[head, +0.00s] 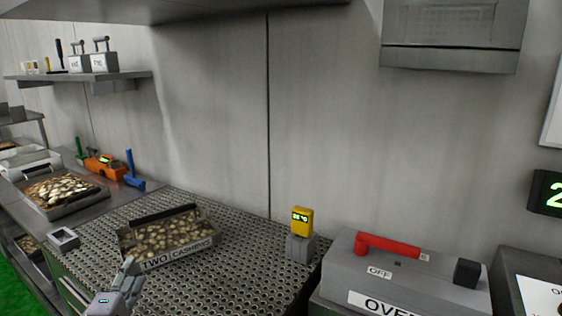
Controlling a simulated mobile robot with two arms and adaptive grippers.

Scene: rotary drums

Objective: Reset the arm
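My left gripper (128,275) shows at the bottom left of the head view, above the front part of the perforated metal table (235,250). Its fingers point up and look close together, but they are too small to tell whether they are open or shut. I see nothing clearly held in it. A tray (180,252) labelled "TWO" with brown pieces in it stands on the table just beyond the gripper, apart from it as far as I can see. My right gripper is not in view.
A yellow temperature display (302,221) stands on a grey block at the table's right. A grey oven control box (400,283) with a red handle (388,245) is further right. Another filled tray (62,192) and an orange device (105,167) are at left. A wall shelf (85,75) hangs above.

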